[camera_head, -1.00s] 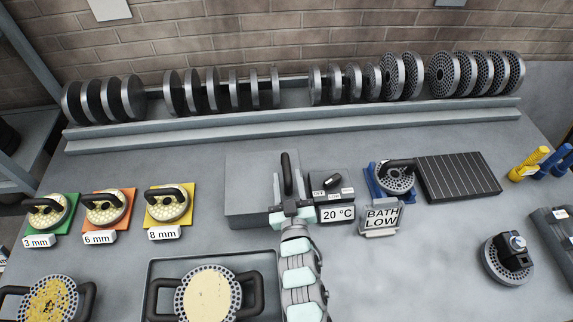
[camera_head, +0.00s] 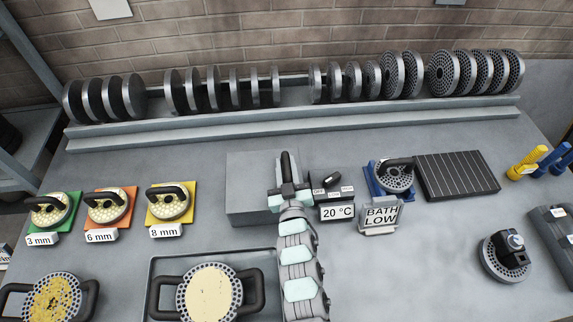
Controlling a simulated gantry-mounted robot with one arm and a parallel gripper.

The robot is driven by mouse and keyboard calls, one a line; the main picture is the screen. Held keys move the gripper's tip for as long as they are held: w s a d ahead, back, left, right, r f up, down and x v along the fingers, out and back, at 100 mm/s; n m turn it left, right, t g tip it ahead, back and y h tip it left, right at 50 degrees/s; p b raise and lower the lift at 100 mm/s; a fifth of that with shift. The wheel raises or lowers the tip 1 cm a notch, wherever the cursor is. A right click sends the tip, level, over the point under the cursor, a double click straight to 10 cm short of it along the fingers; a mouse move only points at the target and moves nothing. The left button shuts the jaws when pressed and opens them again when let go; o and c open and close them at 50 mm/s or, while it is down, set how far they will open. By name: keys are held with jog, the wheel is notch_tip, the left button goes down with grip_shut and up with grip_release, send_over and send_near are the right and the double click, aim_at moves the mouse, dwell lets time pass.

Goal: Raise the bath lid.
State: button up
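The bath is a grey box (camera_head: 248,190) in the middle of the table, with its flat lid lying level on top. The lid's black upright handle (camera_head: 287,163) stands at its right side. My gripper (camera_head: 288,188) is at the near end of the handle, low over the lid, and hides the handle's lower part. My arm comes up from the bottom edge and covers the box's front right corner. The fingers are too hidden to show whether they are open, shut, or touching the handle.
A control box reading 20 °C (camera_head: 337,212) stands close to the right of my gripper. A BATH LOW sign (camera_head: 381,215) is further right. A tray (camera_head: 165,262) with a two-handled die is in front at left. A rack of discs (camera_head: 290,120) runs behind.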

grip_shut()
dwell(0.9)
